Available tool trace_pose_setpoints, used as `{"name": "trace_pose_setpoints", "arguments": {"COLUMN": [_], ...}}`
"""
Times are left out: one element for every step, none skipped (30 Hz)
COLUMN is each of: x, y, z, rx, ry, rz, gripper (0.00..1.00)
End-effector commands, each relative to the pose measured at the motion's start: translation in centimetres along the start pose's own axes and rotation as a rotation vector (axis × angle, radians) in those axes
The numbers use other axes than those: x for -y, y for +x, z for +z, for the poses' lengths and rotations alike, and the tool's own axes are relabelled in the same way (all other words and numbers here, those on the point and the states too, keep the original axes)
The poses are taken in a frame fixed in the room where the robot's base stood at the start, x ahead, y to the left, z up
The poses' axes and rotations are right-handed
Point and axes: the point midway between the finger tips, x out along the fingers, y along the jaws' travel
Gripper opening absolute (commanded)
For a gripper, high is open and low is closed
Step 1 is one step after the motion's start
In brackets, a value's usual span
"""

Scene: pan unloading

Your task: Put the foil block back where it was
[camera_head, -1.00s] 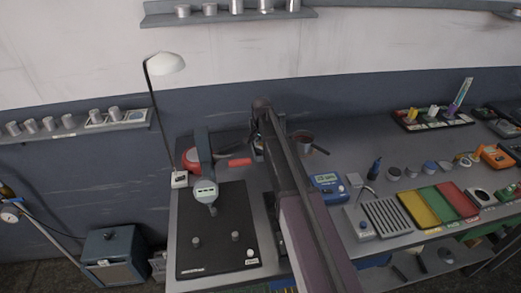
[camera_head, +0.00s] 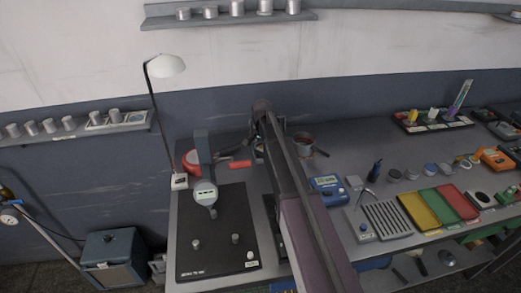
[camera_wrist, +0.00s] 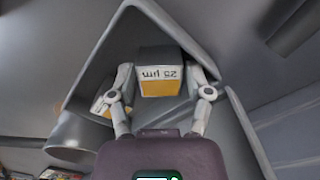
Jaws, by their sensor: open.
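The foil block (camera_wrist: 160,58), dark on top with a white and yellow face marked "25 µm" upside down, shows in the wrist view. My gripper (camera_wrist: 161,80) is open, with one finger on each side of the block. I cannot tell whether the fingers touch it. The block is inside a grey, angled-walled holder (camera_wrist: 85,90).
A second yellow-labelled block (camera_wrist: 103,104) is beside the left finger. In the head view, a small pan (camera_head: 303,142) stands right of my arm, a blue meter (camera_head: 327,189) nearer, and a dark plate with a dial gauge (camera_head: 205,193) at left.

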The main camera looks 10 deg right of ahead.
Motion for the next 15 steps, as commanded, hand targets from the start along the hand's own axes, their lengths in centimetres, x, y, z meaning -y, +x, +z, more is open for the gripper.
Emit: {"name": "trace_pose_setpoints", "arguments": {"x": [0.0, 0.0, 0.0, 0.0, 0.0, 0.0, 0.0, 0.0, 0.0, 0.0, 0.0, 0.0, 0.0, 0.0, 0.0], "y": [-0.3, -0.4, -0.6, -0.8, -1.0, -1.2, -1.5, -1.7, -2.0, -2.3, -2.5, -2.9, -3.1, -3.4, -3.7], "z": [0.0, 0.0, 0.0, 0.0, 0.0, 0.0, 0.0, 0.0, 0.0, 0.0, 0.0, 0.0, 0.0, 0.0, 0.0], "rx": [0.000, 0.000, 0.000, 0.000, 0.000, 0.000, 0.000, 0.000, 0.000, 0.000, 0.000, 0.000, 0.000, 0.000, 0.000], "ry": [0.000, 0.000, 0.000, 0.000, 0.000, 0.000, 0.000, 0.000, 0.000, 0.000, 0.000, 0.000, 0.000, 0.000, 0.000], "rz": [0.000, 0.000, 0.000, 0.000, 0.000, 0.000, 0.000, 0.000, 0.000, 0.000, 0.000, 0.000, 0.000, 0.000, 0.000], "gripper": [0.65, 0.65, 0.65, 0.65, 0.65, 0.65, 0.65, 0.65, 0.65, 0.65, 0.65, 0.65, 0.65, 0.65, 0.65]}}
